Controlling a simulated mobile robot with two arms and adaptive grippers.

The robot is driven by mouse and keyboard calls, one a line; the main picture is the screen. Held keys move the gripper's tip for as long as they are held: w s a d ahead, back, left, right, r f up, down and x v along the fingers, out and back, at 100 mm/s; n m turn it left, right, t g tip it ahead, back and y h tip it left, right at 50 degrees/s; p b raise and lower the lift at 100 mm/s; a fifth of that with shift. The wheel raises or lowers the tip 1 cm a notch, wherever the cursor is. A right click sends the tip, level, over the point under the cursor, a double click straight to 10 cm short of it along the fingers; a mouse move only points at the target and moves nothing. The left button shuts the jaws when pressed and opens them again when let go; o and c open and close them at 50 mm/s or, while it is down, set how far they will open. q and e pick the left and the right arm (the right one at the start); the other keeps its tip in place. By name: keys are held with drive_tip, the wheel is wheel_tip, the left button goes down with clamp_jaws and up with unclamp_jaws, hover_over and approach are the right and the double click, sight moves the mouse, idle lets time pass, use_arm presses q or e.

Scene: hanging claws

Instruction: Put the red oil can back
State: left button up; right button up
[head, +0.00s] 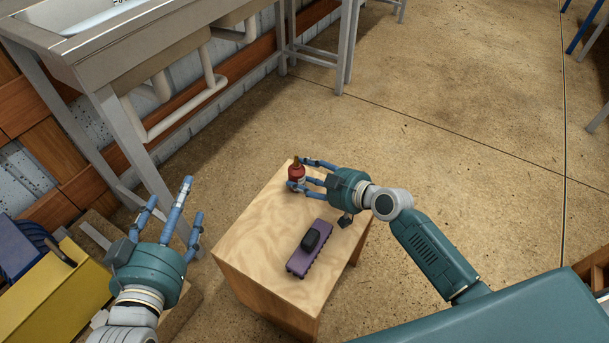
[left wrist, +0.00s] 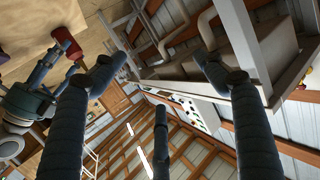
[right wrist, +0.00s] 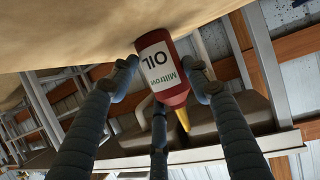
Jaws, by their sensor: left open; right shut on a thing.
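The red oil can (head: 297,174), with a yellow-brown spout and a white label, is upright at the far left corner of the small wooden table (head: 262,222). My right gripper (head: 305,175) is shut on it from the right. In the right wrist view the can (right wrist: 157,62) appears upside down between the fingers, its "OIL" label facing the camera. Whether its base touches the tabletop is hard to tell. My left gripper (head: 174,203) is open and empty, left of the table. The can also shows in the left wrist view (left wrist: 66,47), outside the left fingers.
A purple brush-like thing with a black handle (head: 309,248) lies on the table, nearer than the can. A metal sink bench (head: 130,45) with pipes stands at the back left. A yellow box (head: 60,295) is at the lower left.

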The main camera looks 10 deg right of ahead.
drive_tip(key=o, duration=1.4)
use_arm(q)
drive_tip(key=shift+r, duration=0.2)
use_arm(e)
drive_tip(key=shift+o, duration=0.2)
drive_tip(key=shift+r, duration=0.1)
use_arm(q)
drive_tip(key=s+a+f+g+y+p, duration=0.1)
drive_tip(key=s+a+f+g+p, duration=0.1)
drive_tip(key=s+f+g, duration=0.3)
drive_tip(key=shift+s+a+f+y, duration=0.35)
drive_tip(key=shift+f+y, duration=0.05)
drive_tip(key=shift+f, duration=1.95)
use_arm(e)
drive_tip(key=v, duration=1.2)
